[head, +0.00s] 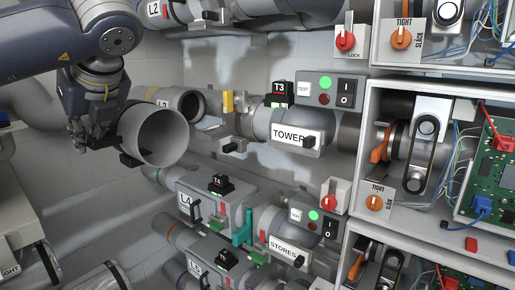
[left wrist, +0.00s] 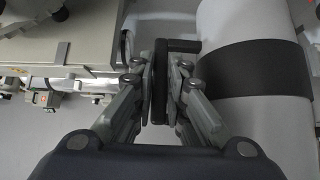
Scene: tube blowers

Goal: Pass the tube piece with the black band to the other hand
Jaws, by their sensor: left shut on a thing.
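The tube piece (head: 158,138) is a short, wide grey pipe held in the air at the left of the head view, its open end facing me. In the left wrist view the pale tube (left wrist: 218,22) fills the right side, with a wide black band (left wrist: 250,70) around it. A black handle (left wrist: 160,88) stands out from the band. My left gripper (left wrist: 160,80) is shut on this handle. In the head view my left gripper (head: 108,138) is at the tube's left side, its fingertips partly hidden. My right gripper is not in view.
An open grey pipe end (head: 187,103) sits on the wall just behind the tube piece. The TOWER pipe line (head: 262,123), lower L4 unit (head: 190,200) and green lever (head: 242,230) are to the right and below. Open white cabinets (head: 372,150) stand at the right.

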